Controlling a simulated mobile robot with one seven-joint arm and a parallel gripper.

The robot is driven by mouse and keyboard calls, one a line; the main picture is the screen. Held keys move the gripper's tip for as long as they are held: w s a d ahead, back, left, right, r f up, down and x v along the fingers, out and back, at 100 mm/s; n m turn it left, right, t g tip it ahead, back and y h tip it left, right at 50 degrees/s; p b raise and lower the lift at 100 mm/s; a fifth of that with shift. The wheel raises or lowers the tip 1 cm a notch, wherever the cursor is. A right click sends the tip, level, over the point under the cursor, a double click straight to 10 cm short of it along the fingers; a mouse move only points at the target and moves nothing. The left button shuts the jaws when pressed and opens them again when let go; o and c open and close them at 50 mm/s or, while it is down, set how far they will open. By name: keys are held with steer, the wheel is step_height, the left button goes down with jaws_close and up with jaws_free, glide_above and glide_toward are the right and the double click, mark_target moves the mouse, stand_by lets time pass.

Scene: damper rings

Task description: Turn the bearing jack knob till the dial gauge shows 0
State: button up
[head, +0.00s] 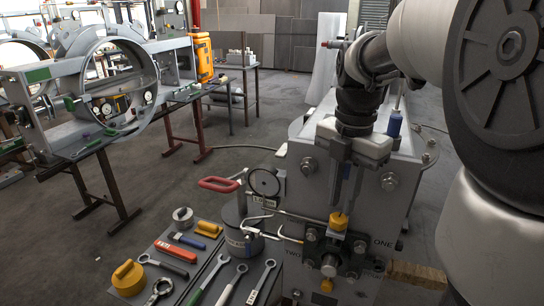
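My gripper (346,203) points down in the head view, over the grey bearing housing (375,208). Its two fingers are apart, with a gap between them. A yellow knob (339,221) shows just below the fingertips, a little to the left; I cannot tell whether they touch it. Which one is the jack knob is not clear. The dial gauge (264,183) stands left of the housing, with a dark face; its reading is too small to tell.
A tool board (205,262) with wrenches, a red-handled tool and a yellow weight lies at the front left. A bench with large rings (120,85) is at the left. Open floor lies between.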

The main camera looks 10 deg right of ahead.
step_height(320, 180, up, 4)
steer(key=p, duration=0.3)
steer(key=shift+r, duration=1)
steer(key=o, duration=0.6)
steer(key=shift+m, duration=0.3)
steer(key=m, duration=0.9)
steer(key=f+m, duration=0.1)
steer(key=m, duration=0.4)
